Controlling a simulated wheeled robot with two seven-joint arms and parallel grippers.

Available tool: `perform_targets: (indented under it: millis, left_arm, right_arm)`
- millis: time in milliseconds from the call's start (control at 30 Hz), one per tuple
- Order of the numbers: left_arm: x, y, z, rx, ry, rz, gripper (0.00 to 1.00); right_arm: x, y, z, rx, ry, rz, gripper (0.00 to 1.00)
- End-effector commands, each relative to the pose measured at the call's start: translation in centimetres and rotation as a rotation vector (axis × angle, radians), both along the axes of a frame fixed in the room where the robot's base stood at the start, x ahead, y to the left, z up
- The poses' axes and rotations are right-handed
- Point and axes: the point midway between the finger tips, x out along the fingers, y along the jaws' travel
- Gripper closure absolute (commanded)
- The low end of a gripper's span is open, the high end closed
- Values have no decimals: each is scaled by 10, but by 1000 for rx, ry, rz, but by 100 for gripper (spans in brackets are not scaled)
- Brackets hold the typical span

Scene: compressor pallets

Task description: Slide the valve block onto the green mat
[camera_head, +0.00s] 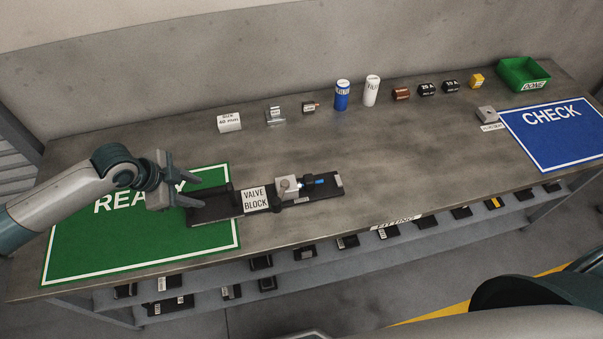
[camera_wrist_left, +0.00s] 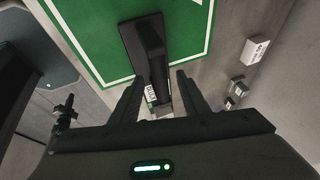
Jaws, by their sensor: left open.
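The valve block is a pale metal block (camera_head: 288,187) with a blue-lit fitting on a long black pallet (camera_head: 325,187), behind an upright "VALVE BLOCK" label (camera_head: 255,199). The pallet's left end lies over the right edge of the green mat (camera_head: 90,260) marked READY; the rest is on bare table. A dark upright handle (camera_head: 225,196) stands near that end. My left gripper (camera_head: 192,192) is open above the pallet's left end. In the left wrist view its open fingers (camera_wrist_left: 158,92) point toward the handle (camera_wrist_left: 149,45), with nothing visibly gripped. My right gripper is out of view.
Small parts and two cans, blue (camera_head: 342,96) and white (camera_head: 372,91), line the back. The table between pallet and CHECK mat is clear.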

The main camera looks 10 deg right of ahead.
Motion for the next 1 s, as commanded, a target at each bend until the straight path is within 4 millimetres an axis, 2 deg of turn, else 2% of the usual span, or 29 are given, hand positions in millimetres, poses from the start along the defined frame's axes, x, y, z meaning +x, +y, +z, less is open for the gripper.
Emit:
perform_targets:
  millis: [200,400,600,1000]
  left_arm:
    - [-9,17,35,2,-1,2,59]
    - [-15,27,56,3,2,2,59]
    - [-17,30,64,2,1,1,59]
    - [-17,30,64,3,3,2,59]
  right_arm:
    - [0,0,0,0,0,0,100]
    - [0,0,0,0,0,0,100]
    - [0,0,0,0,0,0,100]
    - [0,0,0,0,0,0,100]
